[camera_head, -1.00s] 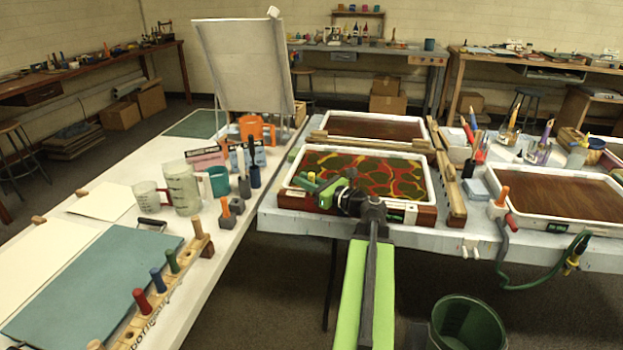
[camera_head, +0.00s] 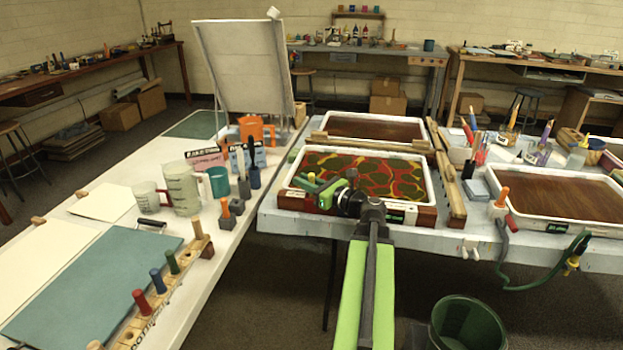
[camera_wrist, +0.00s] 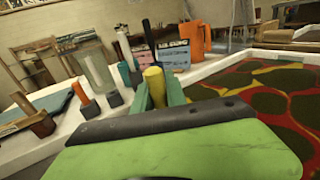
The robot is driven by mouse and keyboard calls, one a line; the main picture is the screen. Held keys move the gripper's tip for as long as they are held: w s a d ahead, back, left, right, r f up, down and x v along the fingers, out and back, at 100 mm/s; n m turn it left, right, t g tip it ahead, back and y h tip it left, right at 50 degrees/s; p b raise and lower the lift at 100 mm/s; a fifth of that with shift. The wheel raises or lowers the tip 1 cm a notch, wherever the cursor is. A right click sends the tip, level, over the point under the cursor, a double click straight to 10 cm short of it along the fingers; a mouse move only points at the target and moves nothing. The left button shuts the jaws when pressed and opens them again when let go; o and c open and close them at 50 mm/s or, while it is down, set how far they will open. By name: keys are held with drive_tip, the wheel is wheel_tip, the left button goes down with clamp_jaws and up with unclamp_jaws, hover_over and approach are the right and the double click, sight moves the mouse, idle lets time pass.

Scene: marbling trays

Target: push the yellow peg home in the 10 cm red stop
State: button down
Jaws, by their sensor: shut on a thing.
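My gripper (camera_head: 324,190) is at the front left corner of the marbled tray (camera_head: 436,190). In the wrist view my gripper (camera_wrist: 156,94) is shut on a yellow peg (camera_wrist: 154,82), which stands up between the green fingers. The peg's lower end is hidden by my own parts, so I cannot tell whether it sits in a hole. Red-brown wood (camera_head: 426,217) shows along the tray's front. I cannot tell which piece is the 10 cm red stop.
On the left table, a wooden rack (camera_head: 187,262) holds several coloured pegs. Orange pegs in grey blocks (camera_head: 226,220), jugs (camera_head: 182,188) and an orange pitcher (camera_head: 252,129) stand nearby. A green bin (camera_head: 468,325) stands on the floor.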

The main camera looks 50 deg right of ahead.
drive_tip(key=shift+r, duration=0.2)
idle(0.4)
drive_tip(key=shift+f, duration=0.15)
idle(1.2)
drive_tip(key=shift+f, duration=0.15)
drive_tip(key=c, duration=1.3)
unclamp_jaws()
